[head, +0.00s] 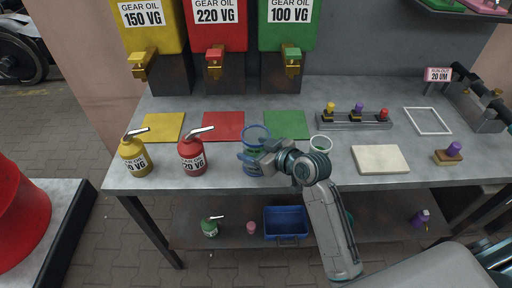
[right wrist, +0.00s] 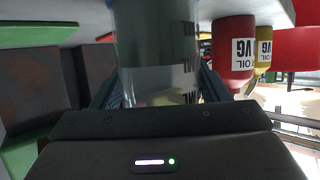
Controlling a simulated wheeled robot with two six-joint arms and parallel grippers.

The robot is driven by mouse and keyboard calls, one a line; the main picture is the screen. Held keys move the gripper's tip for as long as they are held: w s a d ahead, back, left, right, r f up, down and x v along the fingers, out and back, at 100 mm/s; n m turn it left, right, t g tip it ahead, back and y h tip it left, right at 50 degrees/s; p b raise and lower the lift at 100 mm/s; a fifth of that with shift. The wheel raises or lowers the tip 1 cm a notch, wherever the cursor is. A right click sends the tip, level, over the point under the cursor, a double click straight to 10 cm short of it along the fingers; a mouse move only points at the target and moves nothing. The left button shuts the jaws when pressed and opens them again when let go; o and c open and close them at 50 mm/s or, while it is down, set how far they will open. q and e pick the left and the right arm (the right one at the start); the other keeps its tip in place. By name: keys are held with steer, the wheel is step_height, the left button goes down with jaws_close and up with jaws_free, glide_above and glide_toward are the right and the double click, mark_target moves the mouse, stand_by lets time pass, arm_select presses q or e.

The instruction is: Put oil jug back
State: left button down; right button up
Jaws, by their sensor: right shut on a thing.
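The oil jug (head: 252,165) is a see-through jug with a blue rim, at the bench's front edge before the green mat (head: 287,125). My right gripper (head: 262,157) is shut on it from the right. In the right wrist view the jug (right wrist: 160,60) stands between the two fingers, with dark markings on its wall. I cannot tell whether its base touches the bench. My left gripper is not in view.
A red oil can (head: 192,158) and a yellow one (head: 135,158) stand left of the jug. A white cup (head: 321,145) and a pale pad (head: 380,159) are to the right. Gear oil tanks line the back. A blue bin (head: 287,223) and green can (head: 210,228) are on the lower shelf.

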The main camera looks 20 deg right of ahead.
steer(key=o, duration=0.6)
steer(key=shift+f, duration=0.15)
steer(key=o, duration=0.4)
steer(key=shift+o, duration=0.3)
steer(key=shift+r, duration=0.2)
steer(key=b+v, duration=0.1)
steer(key=v, duration=1.1)
steer(key=shift+b, duration=0.3)
